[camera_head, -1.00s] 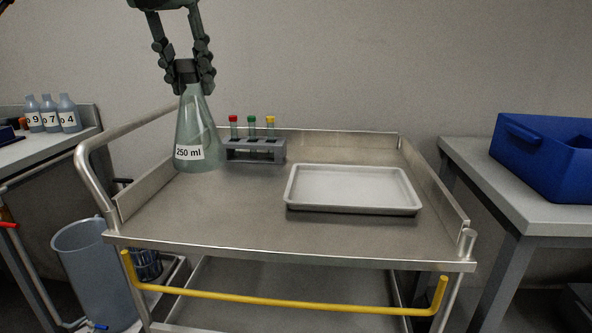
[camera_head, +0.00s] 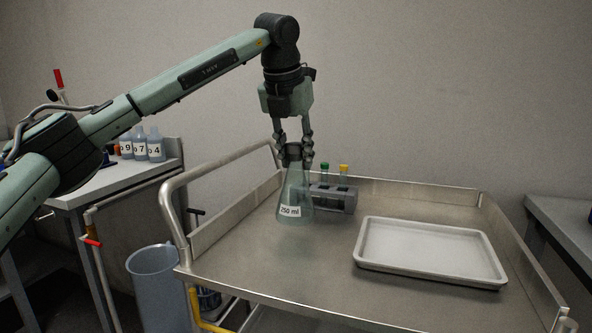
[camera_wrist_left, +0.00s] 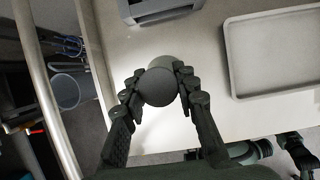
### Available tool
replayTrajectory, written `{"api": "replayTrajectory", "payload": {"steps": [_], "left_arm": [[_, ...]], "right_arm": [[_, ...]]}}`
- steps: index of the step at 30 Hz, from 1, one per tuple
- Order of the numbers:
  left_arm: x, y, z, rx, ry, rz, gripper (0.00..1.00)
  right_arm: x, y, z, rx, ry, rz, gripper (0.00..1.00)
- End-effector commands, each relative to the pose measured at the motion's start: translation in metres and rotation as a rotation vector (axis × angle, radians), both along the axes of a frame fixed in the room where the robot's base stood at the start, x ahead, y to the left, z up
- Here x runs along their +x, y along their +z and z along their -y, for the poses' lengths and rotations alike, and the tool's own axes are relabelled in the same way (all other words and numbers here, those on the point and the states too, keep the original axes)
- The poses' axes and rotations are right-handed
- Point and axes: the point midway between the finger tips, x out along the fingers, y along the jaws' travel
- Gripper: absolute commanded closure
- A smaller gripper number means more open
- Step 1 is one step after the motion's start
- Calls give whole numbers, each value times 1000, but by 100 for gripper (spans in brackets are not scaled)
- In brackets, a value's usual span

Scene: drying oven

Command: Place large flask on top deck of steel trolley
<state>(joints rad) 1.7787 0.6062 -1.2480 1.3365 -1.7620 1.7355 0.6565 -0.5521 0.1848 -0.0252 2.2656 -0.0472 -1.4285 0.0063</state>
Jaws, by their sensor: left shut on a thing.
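The large flask (camera_head: 293,196) is a greenish conical flask labelled "250 ml". My left gripper (camera_head: 293,154) is shut on its neck from above and holds it upright over the left part of the trolley's top deck (camera_head: 300,262). I cannot tell whether its base touches the deck. In the left wrist view, the gripper fingers (camera_wrist_left: 160,84) close on both sides of the flask's round dark top (camera_wrist_left: 158,86), which hides most of the body below.
A grey tube rack (camera_head: 338,198) stands behind and right of the flask, which overlaps it in the head view. A pale tray (camera_head: 430,250) lies on the deck's right. The trolley has raised rims and a left handle (camera_head: 172,208). Bare deck lies between flask and tray.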

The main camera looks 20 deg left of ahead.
Motion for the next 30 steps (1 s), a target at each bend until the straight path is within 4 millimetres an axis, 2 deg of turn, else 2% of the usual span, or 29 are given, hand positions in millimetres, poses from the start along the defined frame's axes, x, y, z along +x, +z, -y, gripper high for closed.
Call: {"api": "replayTrajectory", "payload": {"steps": [6, 17, 18, 21, 23, 30], "left_arm": [[-1, -31, -1, 0, 0, -1, 100], [-1, -36, 0, 0, 1, 0, 100], [-1, -36, 0, 0, 1, 0, 69], [-1, -36, 0, 0, 1, 0, 57], [-1, -36, 0, 0, 1, 0, 50], [-1, -36, 0, 0, 1, 0, 50]], "right_arm": [[0, 1, 1, -2, 0, -1, 60], [2, 5, 1, -4, 2, 9, 60], [2, 7, 1, -5, 1, 9, 60], [2, 8, 1, -5, 1, 8, 60], [2, 8, 1, -5, 1, 8, 60], [2, 7, 1, -6, 0, 8, 60]]}}
